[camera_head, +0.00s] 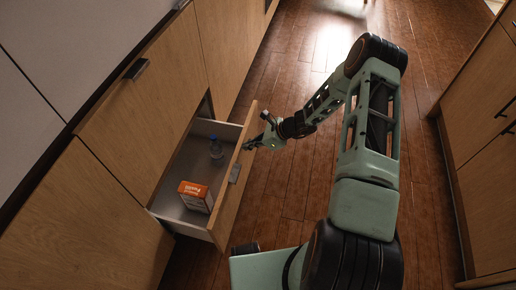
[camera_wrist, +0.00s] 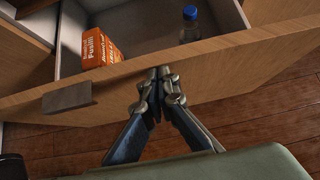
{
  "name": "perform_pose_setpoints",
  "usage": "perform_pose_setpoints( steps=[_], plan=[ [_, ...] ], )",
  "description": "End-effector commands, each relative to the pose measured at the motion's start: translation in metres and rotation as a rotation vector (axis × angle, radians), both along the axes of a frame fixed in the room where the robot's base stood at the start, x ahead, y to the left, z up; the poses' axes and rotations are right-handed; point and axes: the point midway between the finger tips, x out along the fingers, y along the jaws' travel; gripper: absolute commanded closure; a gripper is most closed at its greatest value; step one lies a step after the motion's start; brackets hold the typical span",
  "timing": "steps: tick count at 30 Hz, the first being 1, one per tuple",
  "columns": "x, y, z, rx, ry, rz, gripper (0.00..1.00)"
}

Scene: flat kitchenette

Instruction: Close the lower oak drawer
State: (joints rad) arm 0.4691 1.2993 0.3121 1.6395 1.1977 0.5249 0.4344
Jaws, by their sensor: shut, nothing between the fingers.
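The lower oak drawer (camera_head: 231,187) is pulled out from the cabinet. Its front also shows in the wrist view (camera_wrist: 240,68), with a dark handle (camera_wrist: 67,97) left of my gripper. Inside lie an orange and white Fusilli box (camera_head: 196,196) and a small clear bottle with a blue cap (camera_head: 216,148). My gripper (camera_head: 248,146) is shut and empty. Its fingertips (camera_wrist: 164,72) are at the outer face of the drawer front, right of the handle, near the top edge. Whether they touch it I cannot tell for sure.
A closed upper drawer (camera_head: 150,90) with a dark handle sits above, in the same oak cabinet run. Another oak cabinet (camera_head: 485,150) stands on the right. The wooden floor (camera_head: 290,90) between the cabinet runs is clear.

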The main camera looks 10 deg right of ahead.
Motion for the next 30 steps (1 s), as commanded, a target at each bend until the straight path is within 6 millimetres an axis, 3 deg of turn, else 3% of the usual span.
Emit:
perform_pose_setpoints(
  steps=[21,30],
  plan=[
    [0.052,0.127,-0.002,0.000,-0.002,0.004,1.00],
    [0.070,0.172,-0.001,0.000,-0.002,0.003,1.00]
  ],
)
